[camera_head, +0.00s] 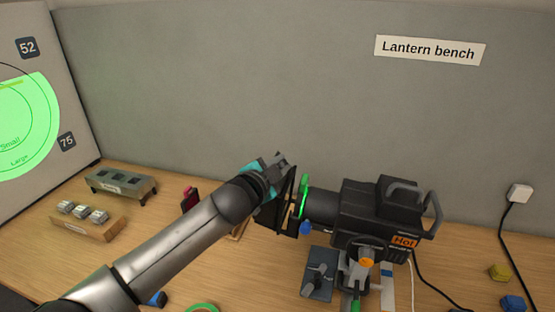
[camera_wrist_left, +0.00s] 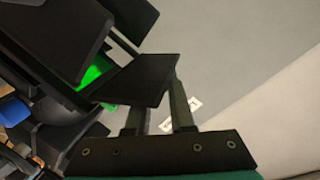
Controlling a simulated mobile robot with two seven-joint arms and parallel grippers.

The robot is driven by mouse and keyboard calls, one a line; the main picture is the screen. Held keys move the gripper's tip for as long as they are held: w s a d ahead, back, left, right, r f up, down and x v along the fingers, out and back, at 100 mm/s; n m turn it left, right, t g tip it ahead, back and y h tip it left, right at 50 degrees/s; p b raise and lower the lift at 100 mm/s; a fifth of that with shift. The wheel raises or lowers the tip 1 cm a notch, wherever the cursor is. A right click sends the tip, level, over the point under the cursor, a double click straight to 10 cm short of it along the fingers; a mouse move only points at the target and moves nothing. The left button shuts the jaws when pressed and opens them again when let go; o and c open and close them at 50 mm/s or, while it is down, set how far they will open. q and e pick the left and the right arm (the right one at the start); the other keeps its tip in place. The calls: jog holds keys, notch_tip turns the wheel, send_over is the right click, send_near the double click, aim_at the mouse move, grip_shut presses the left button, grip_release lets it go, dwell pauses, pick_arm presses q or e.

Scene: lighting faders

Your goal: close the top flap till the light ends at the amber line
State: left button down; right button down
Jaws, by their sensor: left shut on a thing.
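The black lantern (camera_head: 385,215) stands on the bench with black flaps around its front, beside a green ring (camera_head: 304,197). My left gripper (camera_head: 280,168) is at the top of these flaps. In the left wrist view, my left gripper (camera_wrist_left: 157,98) is shut on the black top flap (camera_wrist_left: 140,78), which lies between its fingers. Green light falls on the screen (camera_head: 38,25) at the far left. The light patch (camera_head: 30,120) has a fairly straight upper edge, and the short amber line (camera_head: 10,84) lies slightly below that edge. My right gripper is not in view.
A grey holder (camera_head: 120,187) and a wooden block with grey pieces (camera_head: 85,222) sit at the left. The lantern carries a "Hot" label (camera_head: 403,241). The wall (camera_head: 230,80) stands behind.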

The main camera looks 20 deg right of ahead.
pick_arm(q)
jog(key=shift+s+d+m, duration=0.1)
jog(key=shift+d+m, duration=0.05)
jog(key=shift+m, duration=0.15)
dwell(0.4)
jog(key=c, duration=0.8)
grip_release()
jog(key=shift+o, duration=0.2)
jog(key=v, duration=1.5)
jog(key=shift+s+r, duration=0.15)
jog(key=shift+s, duration=0.05)
